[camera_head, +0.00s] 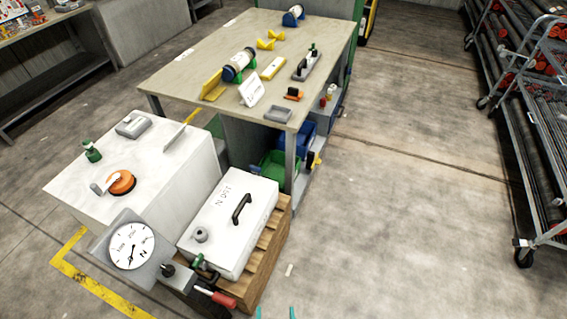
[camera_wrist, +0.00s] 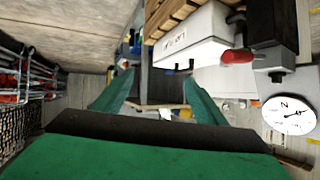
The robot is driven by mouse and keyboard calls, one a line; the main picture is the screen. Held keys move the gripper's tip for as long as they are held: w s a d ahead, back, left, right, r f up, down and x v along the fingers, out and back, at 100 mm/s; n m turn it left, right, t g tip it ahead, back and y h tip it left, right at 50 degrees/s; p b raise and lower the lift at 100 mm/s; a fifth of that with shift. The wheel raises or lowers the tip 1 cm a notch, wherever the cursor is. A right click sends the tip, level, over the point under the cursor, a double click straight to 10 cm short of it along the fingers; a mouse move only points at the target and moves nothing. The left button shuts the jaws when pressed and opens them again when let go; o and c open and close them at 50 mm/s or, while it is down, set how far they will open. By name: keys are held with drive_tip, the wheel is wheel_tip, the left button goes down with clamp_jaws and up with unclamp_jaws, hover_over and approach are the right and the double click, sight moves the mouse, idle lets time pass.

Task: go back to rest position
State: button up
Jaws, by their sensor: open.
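My gripper (camera_head: 275,313) shows only as two teal fingertips at the bottom edge of the head view, over bare floor. In the wrist view my gripper (camera_wrist: 160,92) has its two green fingers spread wide apart with nothing between them. It is open, empty and touches nothing that I can see. The rest of my arm is hidden in the head view.
A white case (camera_head: 228,228) on a wooden pallet (camera_head: 268,250) stands left of my gripper, with a dial gauge (camera_head: 131,246) beside it. A workbench (camera_head: 215,50) stands behind. A pipe rack (camera_head: 525,150) is at right. The floor (camera_head: 400,230) between is clear.

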drive_tip(key=s+d+r+t, duration=0.1)
drive_tip(key=s+r, duration=0.3)
drive_tip(key=r, duration=0.3)
drive_tip(key=s+d+r+t, duration=0.1)
drive_tip(key=s+r+t, duration=0.1)
drive_tip(key=s+r, duration=0.3)
wheel_tip(320, 180, up, 3)
drive_tip(key=shift+d+f+h, duration=0.15)
drive_tip(key=shift+f+h, duration=0.05)
drive_tip(key=shift+h, duration=0.2)
drive_tip(key=shift+w, duration=0.1)
drive_tip(key=shift+c, duration=0.6)
